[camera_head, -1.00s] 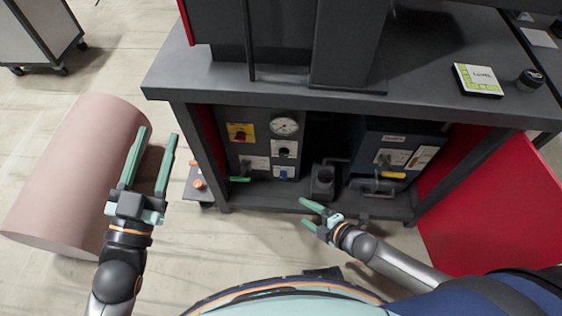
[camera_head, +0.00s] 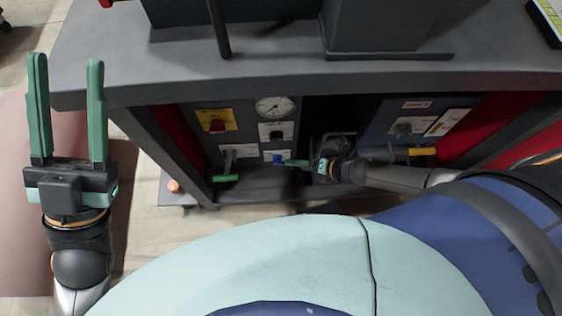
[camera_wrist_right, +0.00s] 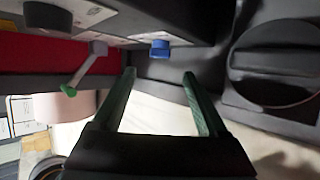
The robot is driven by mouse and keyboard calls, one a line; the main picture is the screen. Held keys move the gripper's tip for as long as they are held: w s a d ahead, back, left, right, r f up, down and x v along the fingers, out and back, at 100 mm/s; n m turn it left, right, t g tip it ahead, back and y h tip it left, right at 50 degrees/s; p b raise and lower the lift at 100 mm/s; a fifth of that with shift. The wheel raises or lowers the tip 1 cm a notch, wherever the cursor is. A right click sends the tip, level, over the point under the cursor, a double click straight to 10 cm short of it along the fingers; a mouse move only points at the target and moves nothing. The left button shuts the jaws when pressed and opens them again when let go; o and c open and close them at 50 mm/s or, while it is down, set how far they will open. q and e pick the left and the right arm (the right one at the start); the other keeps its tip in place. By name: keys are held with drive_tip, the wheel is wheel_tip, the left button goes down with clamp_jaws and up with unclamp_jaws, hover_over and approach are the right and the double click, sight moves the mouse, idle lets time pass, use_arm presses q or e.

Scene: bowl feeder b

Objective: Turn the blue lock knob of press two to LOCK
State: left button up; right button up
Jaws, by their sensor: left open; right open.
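The blue lock knob (camera_head: 278,157) sits low on the grey front panel (camera_head: 245,135) inside the bench opening, under a small white label. In the right wrist view the blue knob (camera_wrist_right: 160,48) shows just past the fingertips, centred between them, apart from both. My right gripper (camera_head: 289,163) reaches into the opening from the right, beside the knob. Its two green fingers (camera_wrist_right: 159,74) are open and empty in the wrist view. The knob's setting cannot be read.
A green-handled lever (camera_head: 225,178) stands left of the knob; it also shows in the wrist view (camera_wrist_right: 90,65). Above are a red switch (camera_head: 217,125) and a gauge (camera_head: 275,106). A yellow-handled lever (camera_head: 421,151) is further right. The bench top (camera_head: 280,72) overhangs the opening.

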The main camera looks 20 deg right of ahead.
sight(279, 163)
drive_tip(key=b+x, duration=0.3)
drive_tip(key=x, duration=0.4)
drive_tip(key=shift+f, duration=0.15)
drive_tip(key=shift+b+x, duration=0.65)
drive_tip(key=shift+x, duration=0.15)
use_arm(q)
wheel_tip(279, 163, down, 6)
drive_tip(key=shift+w+d, duration=0.2)
drive_tip(key=shift+d, duration=0.15)
use_arm(e)
drive_tip(key=shift+w, duration=0.15)
clamp_jaws()
